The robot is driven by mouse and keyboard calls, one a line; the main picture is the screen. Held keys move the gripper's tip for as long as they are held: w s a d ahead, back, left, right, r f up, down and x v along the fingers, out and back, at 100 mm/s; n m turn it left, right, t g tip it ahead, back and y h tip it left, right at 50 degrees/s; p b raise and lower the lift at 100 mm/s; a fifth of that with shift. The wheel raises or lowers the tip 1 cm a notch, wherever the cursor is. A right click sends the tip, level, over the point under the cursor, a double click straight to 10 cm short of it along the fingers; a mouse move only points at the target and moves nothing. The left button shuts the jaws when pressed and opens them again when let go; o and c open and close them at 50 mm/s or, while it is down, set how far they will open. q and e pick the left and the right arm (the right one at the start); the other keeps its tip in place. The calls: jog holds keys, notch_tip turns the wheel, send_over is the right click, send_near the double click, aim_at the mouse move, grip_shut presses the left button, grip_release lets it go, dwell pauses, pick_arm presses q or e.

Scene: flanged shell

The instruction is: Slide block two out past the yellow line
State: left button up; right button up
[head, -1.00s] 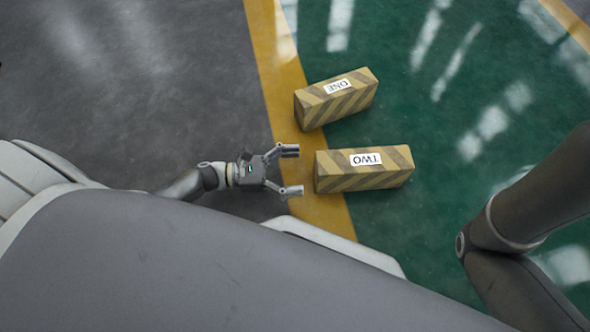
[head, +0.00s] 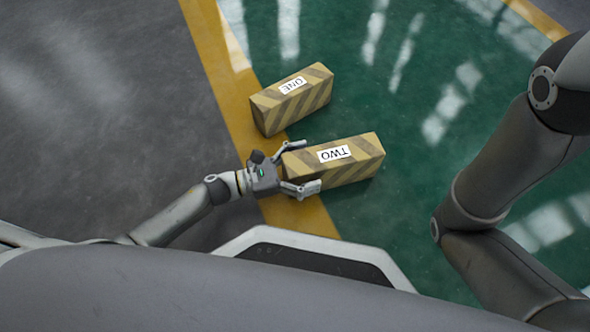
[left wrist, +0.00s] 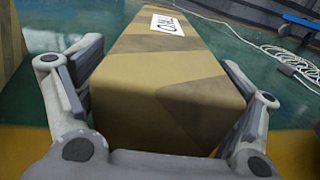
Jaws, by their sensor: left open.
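Block two (head: 345,165) is a long striped tan box with a white TWO label on top. It lies on the green floor, its near end at the yellow line (head: 232,95). My left gripper (head: 305,166) is open, with its fingers on both sides of that near end. In the left wrist view block two (left wrist: 165,90) fills the space between the fingers; the gripper (left wrist: 165,105) does not look closed on it. My right gripper is out of view; only my right arm shows.
Block one (head: 291,100), a similar striped box labelled ONE, stands just beyond block two, close to the left gripper's far finger. Grey floor (head: 90,110) lies open left of the line. A pale cable (left wrist: 285,55) lies on the floor in the left wrist view.

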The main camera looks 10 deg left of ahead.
pick_arm(q)
jog(key=c, duration=1.8)
